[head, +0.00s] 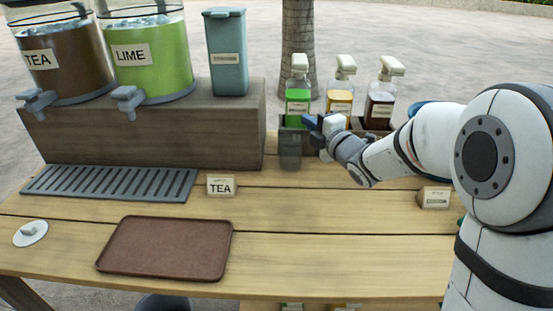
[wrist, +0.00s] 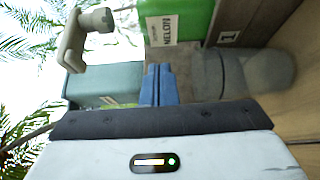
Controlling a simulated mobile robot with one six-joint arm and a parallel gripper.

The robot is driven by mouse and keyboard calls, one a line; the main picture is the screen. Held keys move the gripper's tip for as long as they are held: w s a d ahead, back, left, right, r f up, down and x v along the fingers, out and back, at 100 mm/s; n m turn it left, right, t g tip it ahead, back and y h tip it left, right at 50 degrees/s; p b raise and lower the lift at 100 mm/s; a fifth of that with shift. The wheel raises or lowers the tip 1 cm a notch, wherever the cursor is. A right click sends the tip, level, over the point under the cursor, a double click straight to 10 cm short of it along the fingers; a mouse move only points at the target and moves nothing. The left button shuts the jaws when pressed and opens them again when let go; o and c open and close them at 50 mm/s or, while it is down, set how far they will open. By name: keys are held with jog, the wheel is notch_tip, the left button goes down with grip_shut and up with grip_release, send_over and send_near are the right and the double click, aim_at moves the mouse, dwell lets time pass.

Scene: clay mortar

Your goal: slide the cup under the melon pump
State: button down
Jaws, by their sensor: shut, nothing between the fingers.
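The melon pump bottle (head: 298,100) is green with a white pump head, at the left end of the bottle row. In the wrist view, its green body (wrist: 183,18) shows a "MELON" label and its pump head (wrist: 95,30) lies to the left. A translucent grey cup (head: 290,152) stands upright in front of this bottle; it also shows in the wrist view (wrist: 258,70). I cannot tell whether it is exactly below the nozzle. My gripper (head: 309,124), with blue fingers (wrist: 158,84), is shut and empty, close beside the cup and above its rim level.
Yellow (head: 340,103) and dark (head: 381,108) pump bottles stand to the right. A wooden riser (head: 150,135) carries TEA and LIME dispensers and a teal canister (head: 228,60). The front middle is clear.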

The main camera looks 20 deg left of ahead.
jog(key=b, duration=0.1)
send_over(291, 150)
jog(key=s+a, duration=0.2)
jog(key=a, duration=0.2)
jog(key=f+b, duration=0.2)
jog(key=f, duration=0.8)
jog(key=shift+d+b, duration=0.2)
jog(key=shift+b, duration=0.1)
jog(key=shift+w+d, duration=0.1)
jog(key=shift+d, duration=0.4)
jog(key=shift+a+b, duration=0.15)
jog(key=shift+b, duration=0.15)
